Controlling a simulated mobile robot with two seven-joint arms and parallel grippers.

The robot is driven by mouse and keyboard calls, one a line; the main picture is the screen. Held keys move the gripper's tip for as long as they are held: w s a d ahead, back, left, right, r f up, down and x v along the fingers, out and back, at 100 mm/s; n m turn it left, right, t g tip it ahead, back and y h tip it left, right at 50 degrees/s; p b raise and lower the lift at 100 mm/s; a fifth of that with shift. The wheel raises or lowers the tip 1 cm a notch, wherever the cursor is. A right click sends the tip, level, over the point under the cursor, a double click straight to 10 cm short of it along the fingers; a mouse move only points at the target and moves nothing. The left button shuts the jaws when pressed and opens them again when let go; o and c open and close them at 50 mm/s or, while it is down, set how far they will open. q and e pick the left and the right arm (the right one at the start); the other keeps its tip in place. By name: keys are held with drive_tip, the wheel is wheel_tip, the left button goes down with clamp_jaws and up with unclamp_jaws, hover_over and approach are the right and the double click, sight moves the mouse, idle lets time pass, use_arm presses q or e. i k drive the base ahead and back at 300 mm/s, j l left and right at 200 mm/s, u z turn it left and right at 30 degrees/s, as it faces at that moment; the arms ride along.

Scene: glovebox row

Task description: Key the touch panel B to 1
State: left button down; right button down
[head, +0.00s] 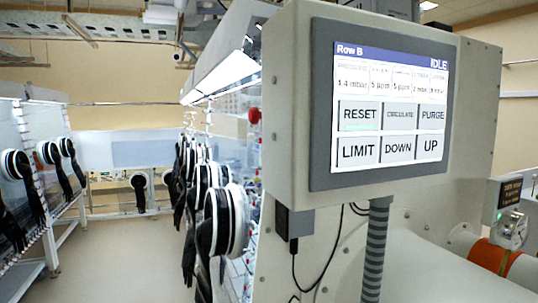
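The touch panel B (380,105) stands large at the right of the head view, in a grey housing with a dark frame. Its blue header reads "Row B" and "IDLE". Below the header is a row of small value boxes, the first reading about 4.4 mbar; the others are hard to read. Under them are the buttons RESET (359,116), CIRCULATE (398,116), PURGE (431,118), LIMIT (357,152), DOWN (398,149) and UP (430,148). Neither of my grippers is in view.
Black gloves on white ports (226,220) stick out from the glovebox row left of the panel. Another glovebox row (30,165) stands at far left. An aisle of bare floor (120,260) lies between. A ribbed conduit (375,250) and black cable (325,265) hang below the panel.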

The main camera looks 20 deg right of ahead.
sight(393, 148)
drive_tip(key=z, duration=1.3)
